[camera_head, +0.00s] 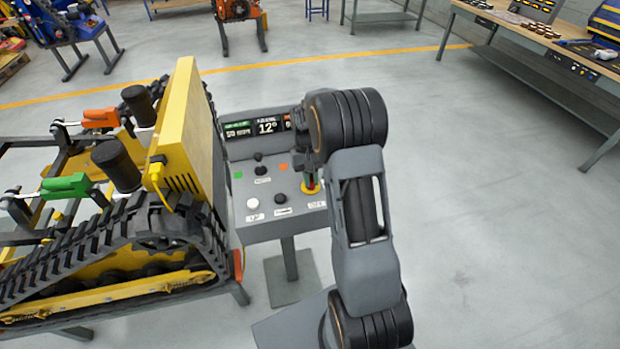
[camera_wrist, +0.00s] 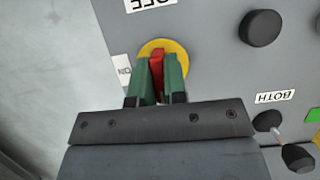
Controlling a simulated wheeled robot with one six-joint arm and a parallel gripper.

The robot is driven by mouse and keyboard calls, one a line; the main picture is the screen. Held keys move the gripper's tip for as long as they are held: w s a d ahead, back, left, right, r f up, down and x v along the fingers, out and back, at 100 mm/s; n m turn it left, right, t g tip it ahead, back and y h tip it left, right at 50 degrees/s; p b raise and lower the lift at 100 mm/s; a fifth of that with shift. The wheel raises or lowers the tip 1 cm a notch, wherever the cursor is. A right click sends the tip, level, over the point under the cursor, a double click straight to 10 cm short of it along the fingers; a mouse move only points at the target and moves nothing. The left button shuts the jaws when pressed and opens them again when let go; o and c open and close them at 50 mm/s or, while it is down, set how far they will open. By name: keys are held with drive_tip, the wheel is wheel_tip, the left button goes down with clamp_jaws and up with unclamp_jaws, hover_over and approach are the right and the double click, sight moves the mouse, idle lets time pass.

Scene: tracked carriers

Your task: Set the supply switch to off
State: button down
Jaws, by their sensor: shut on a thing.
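The supply switch has a red handle (camera_wrist: 156,62) on a yellow round plate (camera_wrist: 178,47) on the grey panel. In the wrist view, the handle stands roughly upright in the picture, and an upside-down "ON" label (camera_wrist: 123,71) lies left of the plate. My gripper (camera_wrist: 158,74) has its green fingers closed on both sides of the red handle. In the head view, the yellow plate (camera_head: 311,188) is at the panel's right front, with my gripper over it from above. The lower handle is hidden by the fingers. A label above the plate is cut off.
The grey control panel (camera_head: 240,222) also carries several knobs, a white button (camera_head: 253,204) and a display (camera_head: 266,127). A tracked yellow carrier (camera_head: 110,255) stands close on the left. The floor right of my arm is clear up to a workbench (camera_head: 560,65).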

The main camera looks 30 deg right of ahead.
drive_tip(key=shift+w, duration=0.1)
idle(0.4)
drive_tip(key=c, duration=1.2)
unclamp_jaws()
drive_tip(key=shift+o, duration=0.2)
drive_tip(key=shift+r, duration=0.1)
drive_tip(key=v, duration=1.3)
drive_tip(key=shift+r+b, duration=0.3)
drive_tip(key=shift+w, duration=0.1)
